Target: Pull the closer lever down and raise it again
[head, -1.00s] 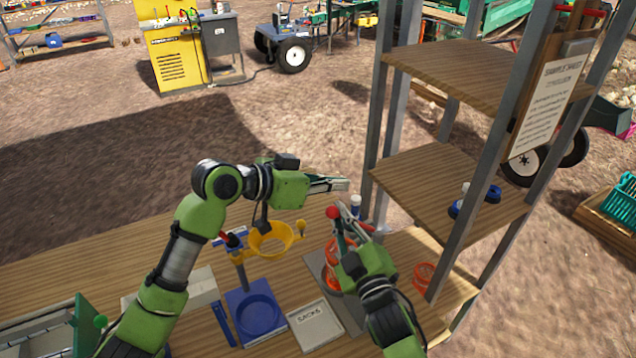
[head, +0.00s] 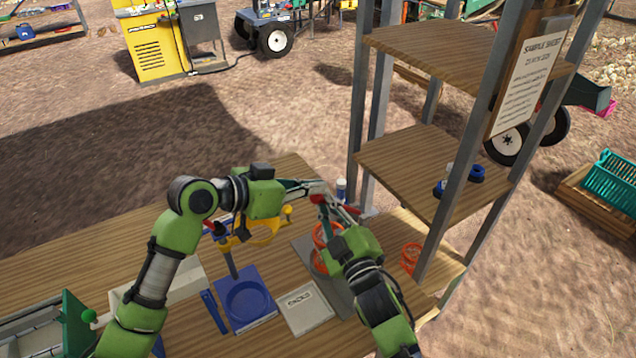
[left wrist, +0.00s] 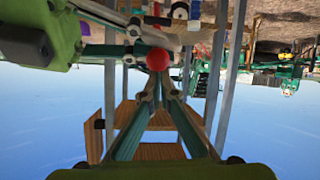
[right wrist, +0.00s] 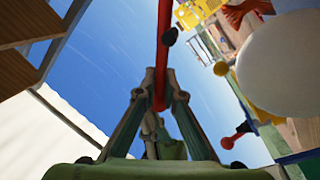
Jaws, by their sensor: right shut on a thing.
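A red lever rod (right wrist: 163,45) runs between the fingertips of my right gripper (right wrist: 158,80) in the right wrist view. The fingers are shut on it. In the head view my right gripper (head: 335,207) is beside the red ball end (head: 318,199), above the orange ring-shaped parts (head: 325,240). My left gripper (head: 322,187) reaches in from the left, its tips just behind the ball in the picture. In the left wrist view the red ball (left wrist: 158,59) shows beyond its close-set fingers; whether they touch it is unclear. The lever's base is largely hidden by my right arm.
A white labelled plate (head: 304,307) lies in front. A shelf with metal posts (head: 452,180) closes off the right side. The table's left rear is clear.

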